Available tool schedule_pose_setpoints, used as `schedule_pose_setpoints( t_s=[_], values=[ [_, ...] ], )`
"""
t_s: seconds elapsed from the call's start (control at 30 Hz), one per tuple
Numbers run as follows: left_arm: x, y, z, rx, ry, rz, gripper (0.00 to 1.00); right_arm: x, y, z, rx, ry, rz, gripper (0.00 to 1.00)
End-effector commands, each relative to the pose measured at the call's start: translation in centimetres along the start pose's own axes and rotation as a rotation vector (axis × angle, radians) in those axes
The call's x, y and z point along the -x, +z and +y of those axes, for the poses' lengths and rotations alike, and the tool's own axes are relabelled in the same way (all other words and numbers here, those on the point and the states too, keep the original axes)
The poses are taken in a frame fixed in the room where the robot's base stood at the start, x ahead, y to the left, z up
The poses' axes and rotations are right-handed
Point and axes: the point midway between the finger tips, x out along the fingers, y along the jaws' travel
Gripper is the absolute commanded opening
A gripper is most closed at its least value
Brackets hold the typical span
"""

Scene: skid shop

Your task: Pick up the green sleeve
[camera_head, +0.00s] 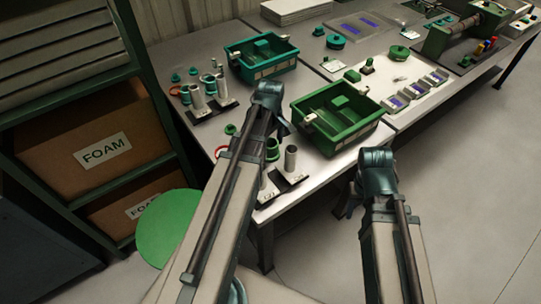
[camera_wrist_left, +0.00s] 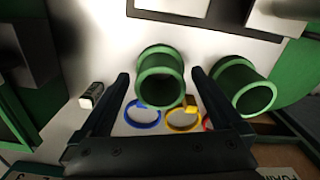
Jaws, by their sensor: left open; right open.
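In the left wrist view, a green sleeve (camera_wrist_left: 160,78), a short open tube, shows between the two fingers of my open left gripper (camera_wrist_left: 160,90). I cannot tell how far apart finger and sleeve are. A second green sleeve (camera_wrist_left: 243,87) lies to the right, outside the fingers. In the head view, my left gripper (camera_head: 279,112) is over the bench near the green tray, and its arm hides part of the bench. A green sleeve (camera_head: 272,150) shows just right of that arm. My right gripper (camera_head: 350,204) is open and empty, off the bench's front edge.
A green tray (camera_head: 371,113) stands right of my left gripper and a teal tray (camera_head: 281,67) behind it. Metal cylinders (camera_head: 291,158) stand on black holders. Blue (camera_wrist_left: 142,114) and yellow (camera_wrist_left: 183,122) rings lie near the sleeves. A shelf with foam boxes (camera_head: 60,150) is left.

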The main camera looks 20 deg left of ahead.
Motion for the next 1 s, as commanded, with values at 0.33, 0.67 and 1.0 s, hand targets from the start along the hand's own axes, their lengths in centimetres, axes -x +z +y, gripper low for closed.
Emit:
schedule_pose_setpoints(
  t_s=[0.33,0.67,1.0],
  values=[
    [-0.74,-0.03,-0.02,0.0,0.0,0.0,0.96,-0.74,-0.04,-0.07,0.0,0.0,0.0,0.5],
    [-0.75,-0.03,-0.02,0.0,0.0,0.0,0.37,-0.74,-0.04,-0.07,0.0,0.0,0.0,0.5],
    [-0.73,-0.03,-0.01,0.0,0.0,0.0,0.14,-0.72,-0.04,-0.07,0.0,0.0,0.0,0.5]
  ],
)
